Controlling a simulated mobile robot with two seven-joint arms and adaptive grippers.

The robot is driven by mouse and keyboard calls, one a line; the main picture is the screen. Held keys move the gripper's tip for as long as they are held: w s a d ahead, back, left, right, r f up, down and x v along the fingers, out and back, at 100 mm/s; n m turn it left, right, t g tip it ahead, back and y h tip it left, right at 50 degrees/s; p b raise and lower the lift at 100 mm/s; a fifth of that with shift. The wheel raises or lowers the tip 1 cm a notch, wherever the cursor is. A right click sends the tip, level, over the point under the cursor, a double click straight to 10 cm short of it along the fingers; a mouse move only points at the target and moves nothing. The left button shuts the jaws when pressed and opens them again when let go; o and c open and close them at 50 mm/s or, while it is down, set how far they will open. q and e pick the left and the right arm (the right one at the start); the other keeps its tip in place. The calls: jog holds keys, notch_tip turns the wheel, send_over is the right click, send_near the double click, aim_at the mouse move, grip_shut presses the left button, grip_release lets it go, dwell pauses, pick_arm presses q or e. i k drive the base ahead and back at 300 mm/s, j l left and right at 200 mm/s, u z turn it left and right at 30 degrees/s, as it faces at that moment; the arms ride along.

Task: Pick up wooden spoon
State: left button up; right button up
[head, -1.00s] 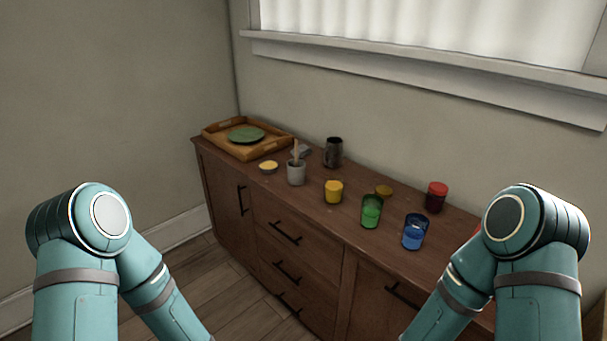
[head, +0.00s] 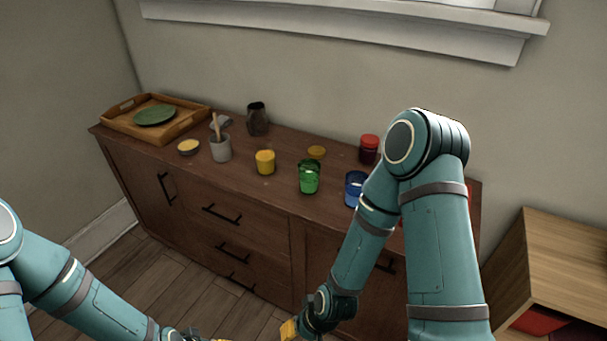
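The wooden spoon (head: 215,126) stands upright in a grey cup (head: 221,149) on the dark brown sideboard (head: 270,205). Only its upper part shows above the cup's rim. My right gripper (head: 289,329) is at the bottom of the view, in front of the sideboard and well below the cup; only a yellow part of it shows. My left gripper (head: 205,338) is at the bottom edge, mostly cut off, with a bit of yellow showing. Neither gripper is near the spoon, and their fingers cannot be made out.
A wooden tray (head: 118,122) with a green plate (head: 154,114) is at the left. A small yellow bowl (head: 188,146), dark pitcher (head: 257,119), yellow jar (head: 265,162), green glass (head: 309,177), blue glass (head: 354,188) and red jar (head: 369,149) surround the cup. A wooden shelf (head: 560,262) stands right.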

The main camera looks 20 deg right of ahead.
aim_at(214, 115)
jog(key=i+j+z, duration=0.1)
jog(key=z, duration=0.3)
jog(key=j+z, duration=0.1)
jog(key=z, duration=0.3)
jog(key=i+j+z, duration=0.1)
jog(key=z, duration=0.3)
jog(key=j+z, duration=0.3)
jog(key=j, duration=0.2)
jog(key=j+z, duration=0.3)
jog(key=j, duration=0.2)
jog(key=j+z, duration=0.2)
jog(key=j, duration=0.75)
jog(key=k, duration=0.05)
